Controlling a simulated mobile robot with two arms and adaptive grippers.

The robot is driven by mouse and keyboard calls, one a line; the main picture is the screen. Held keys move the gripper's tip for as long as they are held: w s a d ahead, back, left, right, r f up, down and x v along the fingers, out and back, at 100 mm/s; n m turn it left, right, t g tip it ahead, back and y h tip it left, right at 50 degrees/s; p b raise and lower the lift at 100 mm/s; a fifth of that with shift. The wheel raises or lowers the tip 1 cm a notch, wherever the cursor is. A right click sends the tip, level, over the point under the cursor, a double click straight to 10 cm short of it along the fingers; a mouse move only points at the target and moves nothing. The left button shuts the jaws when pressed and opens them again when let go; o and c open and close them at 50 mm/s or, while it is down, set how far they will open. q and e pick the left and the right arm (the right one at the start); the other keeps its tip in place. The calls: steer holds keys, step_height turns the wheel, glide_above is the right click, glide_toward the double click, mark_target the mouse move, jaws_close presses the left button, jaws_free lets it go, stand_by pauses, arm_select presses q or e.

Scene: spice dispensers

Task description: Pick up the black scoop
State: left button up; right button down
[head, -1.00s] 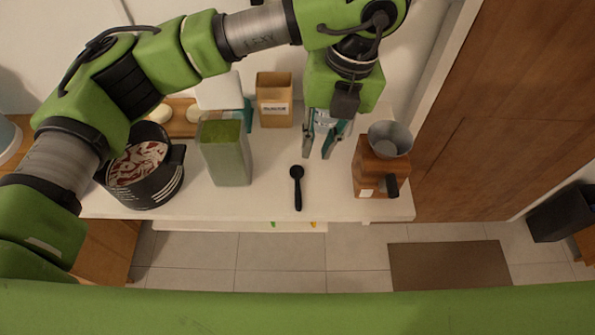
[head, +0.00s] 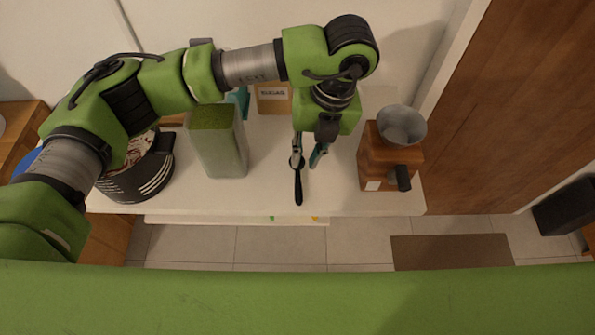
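The black scoop (head: 298,187) lies on the white counter (head: 260,197), its handle pointing toward the front edge. Its bowl end is partly covered by my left gripper (head: 308,164). That gripper points down over the scoop's bowl end, with its two fingers apart. One finger overlaps the bowl and the other is to the right of it. I cannot tell whether a finger touches the scoop. My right gripper is not in view.
A wooden grinder (head: 376,160) with a metal hopper stands close on the right. A green-filled container (head: 218,148) and a dark pot (head: 135,183) stand on the left. A brown labelled box (head: 273,99) is behind. The counter's front strip is clear.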

mark_target(299, 179)
arm_select(q)
steer(key=shift+a+f, duration=0.1)
steer(key=shift+f, duration=0.55)
steer(key=f, duration=0.1)
steer(key=f+p, duration=0.1)
steer(key=s+a+f+p, duration=0.1)
steer(key=f, duration=0.1)
steer(key=shift+f, duration=0.1)
steer(key=shift+w+f, duration=0.1)
steer(key=shift+f, duration=0.25)
jaws_close()
